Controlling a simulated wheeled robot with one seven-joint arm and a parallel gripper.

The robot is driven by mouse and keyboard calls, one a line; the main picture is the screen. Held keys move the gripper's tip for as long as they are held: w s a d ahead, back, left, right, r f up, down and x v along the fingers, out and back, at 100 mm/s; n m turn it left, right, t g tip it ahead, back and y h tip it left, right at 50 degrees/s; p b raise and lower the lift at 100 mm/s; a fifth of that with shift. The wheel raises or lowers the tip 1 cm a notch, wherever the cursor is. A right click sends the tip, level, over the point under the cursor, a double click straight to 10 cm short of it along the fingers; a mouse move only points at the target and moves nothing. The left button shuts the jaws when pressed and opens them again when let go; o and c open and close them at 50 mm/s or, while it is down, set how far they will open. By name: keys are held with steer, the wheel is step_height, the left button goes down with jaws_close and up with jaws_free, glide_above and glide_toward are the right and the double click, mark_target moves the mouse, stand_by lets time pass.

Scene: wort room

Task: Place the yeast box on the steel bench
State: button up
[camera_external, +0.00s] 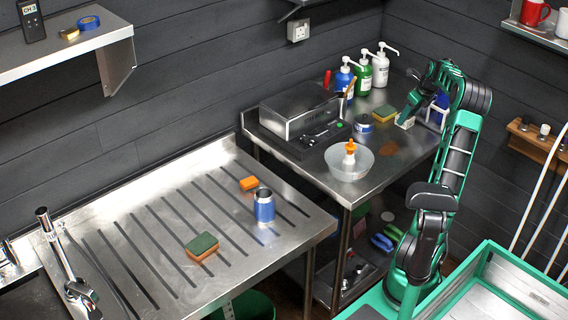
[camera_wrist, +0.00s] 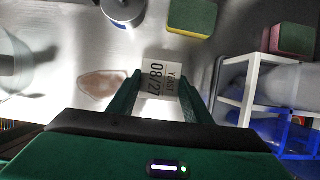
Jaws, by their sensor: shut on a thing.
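The yeast box (camera_wrist: 160,78) is a small pale box with dark print reading "YEAST 08/27" in the wrist view. My gripper (camera_wrist: 160,92) is shut on it, with a green finger on each side. In the external view my gripper (camera_external: 406,118) is low over the right part of the steel bench (camera_external: 390,165), and the yeast box (camera_external: 405,123) shows as a small pale patch under it. I cannot tell whether the box touches the bench top. The fingers hide part of the box.
A green-yellow sponge (camera_external: 384,113), a blue-banded tin (camera_external: 363,126), a brown stain (camera_external: 388,149) and a clear bowl (camera_external: 349,165) are left of my gripper. A white rack with blue items (camera_wrist: 262,88) stands close right. Pump bottles (camera_external: 363,75) stand behind.

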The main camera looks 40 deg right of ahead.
mark_target(409, 125)
steer(key=shift+s+d+f, duration=0.1)
steer(key=shift+d+f, duration=0.5)
steer(key=shift+d, duration=0.2)
steer(key=shift+f, duration=1.85)
steer(key=shift+f, duration=0.1)
steer(key=o, duration=1.1)
